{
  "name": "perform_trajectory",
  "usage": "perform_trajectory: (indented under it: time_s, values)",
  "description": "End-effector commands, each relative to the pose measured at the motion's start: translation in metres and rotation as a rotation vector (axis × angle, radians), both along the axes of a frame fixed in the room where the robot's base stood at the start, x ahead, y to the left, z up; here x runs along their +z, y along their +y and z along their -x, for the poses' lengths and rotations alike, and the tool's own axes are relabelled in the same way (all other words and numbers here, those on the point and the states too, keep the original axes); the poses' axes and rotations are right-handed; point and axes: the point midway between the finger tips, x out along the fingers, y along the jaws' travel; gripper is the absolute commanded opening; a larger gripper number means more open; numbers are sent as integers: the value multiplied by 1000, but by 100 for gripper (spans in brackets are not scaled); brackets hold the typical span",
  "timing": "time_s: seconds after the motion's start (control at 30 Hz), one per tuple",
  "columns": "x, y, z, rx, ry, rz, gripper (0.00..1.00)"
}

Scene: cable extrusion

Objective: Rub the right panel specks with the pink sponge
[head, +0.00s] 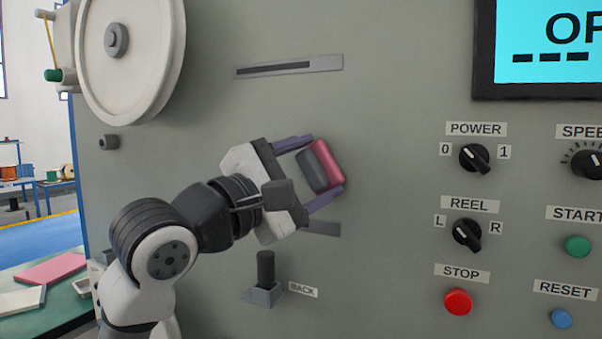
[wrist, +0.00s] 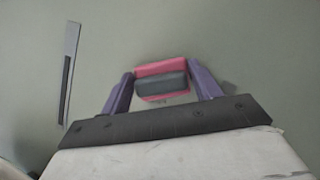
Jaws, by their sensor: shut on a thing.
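My gripper (head: 318,166) is shut on the pink sponge (head: 328,162), with one purple finger at each end of it. The sponge has a dark grey layer on the side toward my wrist, and its pink side faces the grey machine panel (head: 400,60). In the wrist view the sponge (wrist: 160,70) sits level between the fingers, close to the panel. I cannot tell whether it touches the panel. A faint dark patch (wrist: 230,86) shows on the panel just right of the right finger in the wrist view. No other specks can be made out.
A slotted strip (head: 290,67) is above my gripper, and a BACK lever (head: 265,270) is below it. Knobs, including POWER (head: 474,157), and a red STOP button (head: 458,301) are to the right. A large white reel (head: 135,50) is at upper left. The panel between gripper and knobs is bare.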

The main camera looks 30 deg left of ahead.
Motion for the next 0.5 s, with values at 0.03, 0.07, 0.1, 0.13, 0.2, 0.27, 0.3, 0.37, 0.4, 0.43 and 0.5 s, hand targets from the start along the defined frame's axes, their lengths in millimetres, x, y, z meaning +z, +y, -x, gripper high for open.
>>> perform_trajectory:
  time_s: [0.03, 0.07, 0.1, 0.13, 0.2, 0.27, 0.3, 0.37, 0.4, 0.43, 0.5]
  values:
    - [-1, 0, -2, 0, 0, 0, 44]
    - [-1, 0, -2, 0, 0, 0, 44]
    - [0, 1, -3, 0, 0, 0, 44]
    - [0, 2, -3, 0, -1, 1, 44]
    - [0, 7, -3, 1, 1, 3, 44]
    - [0, 12, -3, 2, 1, 2, 44]
    - [0, 17, -3, 1, 1, 4, 44]
    - [0, 22, -4, 2, 1, 3, 44]
    - [0, 26, -4, 1, 1, 4, 44]
    - [0, 29, -4, 2, 2, 4, 44]
    - [0, 34, -4, 2, 3, 4, 44]
